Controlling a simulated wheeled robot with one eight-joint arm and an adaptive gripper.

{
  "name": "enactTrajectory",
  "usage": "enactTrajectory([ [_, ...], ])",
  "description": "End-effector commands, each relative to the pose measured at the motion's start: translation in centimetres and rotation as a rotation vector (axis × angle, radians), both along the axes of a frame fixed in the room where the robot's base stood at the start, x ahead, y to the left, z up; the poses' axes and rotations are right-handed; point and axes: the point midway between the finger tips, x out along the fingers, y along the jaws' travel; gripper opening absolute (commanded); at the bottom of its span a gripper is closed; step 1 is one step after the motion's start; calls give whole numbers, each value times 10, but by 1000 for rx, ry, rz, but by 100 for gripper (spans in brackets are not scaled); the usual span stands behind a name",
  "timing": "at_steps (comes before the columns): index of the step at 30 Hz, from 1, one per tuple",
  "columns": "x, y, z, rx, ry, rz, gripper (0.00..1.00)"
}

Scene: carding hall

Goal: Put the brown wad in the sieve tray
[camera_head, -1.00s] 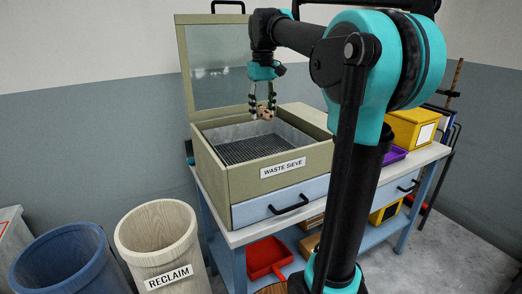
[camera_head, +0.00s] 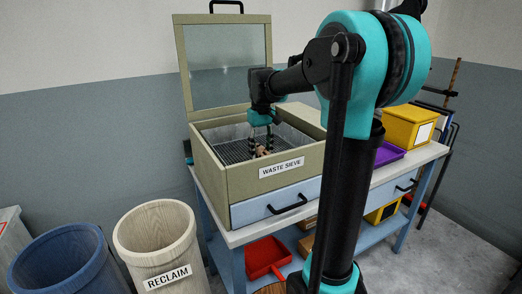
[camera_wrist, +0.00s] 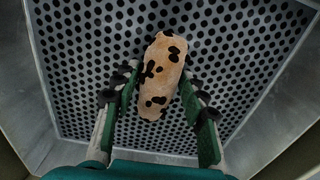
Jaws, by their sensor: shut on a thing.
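The brown wad (camera_wrist: 160,75) is a tan, oblong lump with dark spots. It lies between the fingers of my gripper (camera_wrist: 160,98) in the wrist view, with the perforated floor of the sieve tray (camera_wrist: 75,100) behind it. In the head view my gripper (camera_head: 260,151) is low inside the open box labelled WASTE SIEVE, shut on the wad (camera_head: 261,151). The grey sieve tray (camera_head: 228,152) lies inside the box around and below it. I cannot tell whether the wad touches the tray floor.
The box's glazed lid (camera_head: 226,65) stands open at the back. A wooden RECLAIM bin (camera_head: 158,238) and a blue bin (camera_head: 68,262) stand at the left. A yellow box (camera_head: 410,127) and a purple tray (camera_head: 388,154) sit on the bench at the right.

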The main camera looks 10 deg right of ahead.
Motion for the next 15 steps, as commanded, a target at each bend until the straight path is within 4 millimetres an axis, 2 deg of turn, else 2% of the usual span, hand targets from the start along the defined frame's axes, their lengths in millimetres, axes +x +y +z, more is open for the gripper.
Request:
enactTrajectory([
  [9, 0, 0, -3, 0, 0, 0, 14],
  [10, 0, 0, -2, 0, 0, 0, 46],
  [14, 0, 0, -2, 0, 0, 0, 62],
  [15, 0, 0, -2, 0, 0, 0, 63],
])
